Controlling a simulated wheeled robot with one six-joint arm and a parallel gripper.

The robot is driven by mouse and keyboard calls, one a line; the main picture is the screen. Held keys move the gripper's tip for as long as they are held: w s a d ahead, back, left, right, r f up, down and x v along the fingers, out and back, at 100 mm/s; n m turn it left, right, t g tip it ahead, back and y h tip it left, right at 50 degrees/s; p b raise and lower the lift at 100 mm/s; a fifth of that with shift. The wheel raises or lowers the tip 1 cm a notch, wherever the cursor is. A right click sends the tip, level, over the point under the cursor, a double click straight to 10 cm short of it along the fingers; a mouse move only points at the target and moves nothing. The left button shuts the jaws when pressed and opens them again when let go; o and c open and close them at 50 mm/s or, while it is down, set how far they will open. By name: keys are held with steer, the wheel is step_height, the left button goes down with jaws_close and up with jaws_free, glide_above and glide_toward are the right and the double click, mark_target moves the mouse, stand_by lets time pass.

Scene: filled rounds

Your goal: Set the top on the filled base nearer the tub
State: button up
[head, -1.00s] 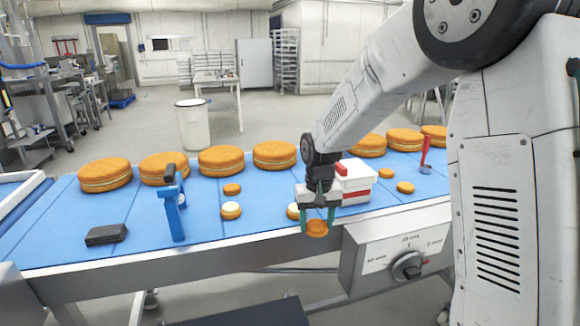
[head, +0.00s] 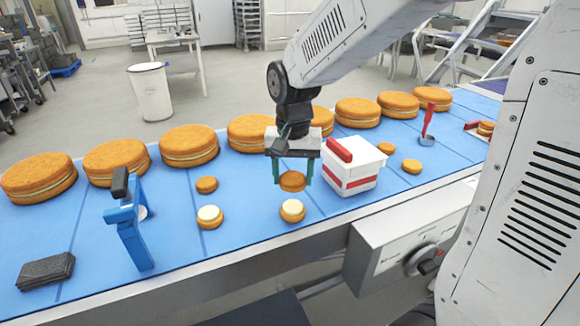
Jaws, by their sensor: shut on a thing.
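My gripper (head: 292,180) has its two teal fingers shut on a small orange-brown top (head: 292,184). The top is held level, up off the belt. Just below it in the picture is a filled base (head: 292,212) with pale cream on top, the one nearer the tub. A clear gap shows between top and base; how exactly they line up in depth I cannot tell. The tub (head: 362,182) is white with a red band and stands close to the right of my gripper. The other filled base (head: 210,218) sits farther left.
A loose small round (head: 206,185) lies behind the left base; two more lie right of the tub. Large filled rounds (head: 189,147) line the back of the blue belt (head: 180,250). A blue stand (head: 130,235), black block (head: 45,271) and red-handled ladle (head: 428,125) also stand there.

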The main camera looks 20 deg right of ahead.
glide_above(292, 207)
steer(key=shift+d+f, duration=0.1)
steer(key=shift+f, duration=2.3)
steer(key=shift+f, duration=0.8)
steer(key=o, duration=1.2)
steer(key=shift+r, duration=3.5)
